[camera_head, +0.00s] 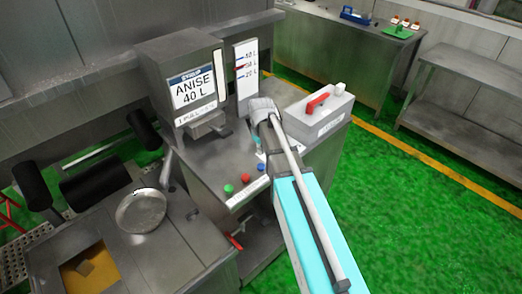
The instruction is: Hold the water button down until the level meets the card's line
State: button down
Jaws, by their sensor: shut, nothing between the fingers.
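The control cabinet (205,160) has a green button (229,189), a red button (245,178) and a blue button (261,167) in a row near its front edge. The label strip below them (248,190) is too small to read, so I cannot tell which is water. A sign (194,82) reads "SYRUP ANISE 40 L". Right of it stands a white scale panel (247,82) with litre marks and a red mark; the liquid level cannot be made out. My gripper (259,147) is small, shut and empty, behind the buttons, apparently apart from them.
A grey box with a red lever handle (317,103) stands right of my arm. A round metal pan (141,211) and black rollers (95,184) are at left. Steel tables (335,50) stand at the back. The green floor at right is clear.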

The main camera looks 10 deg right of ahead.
aim_at(262, 167)
jog(key=shift+f+b, duration=2.8)
jog(key=shift+f, duration=0.25)
jog(key=shift+f, duration=0.1)
jog(key=shift+f+b, duration=0.55)
jog(key=shift+b, duration=0.1)
jog(key=shift+f+b, duration=0.25)
jog(key=shift+b, duration=0.05)
jog(key=shift+s+f, duration=0.15)
jog(key=shift+s, duration=0.15)
jog(key=shift+s+b, duration=0.2)
jog(key=shift+b, duration=0.15)
dwell(3.2)
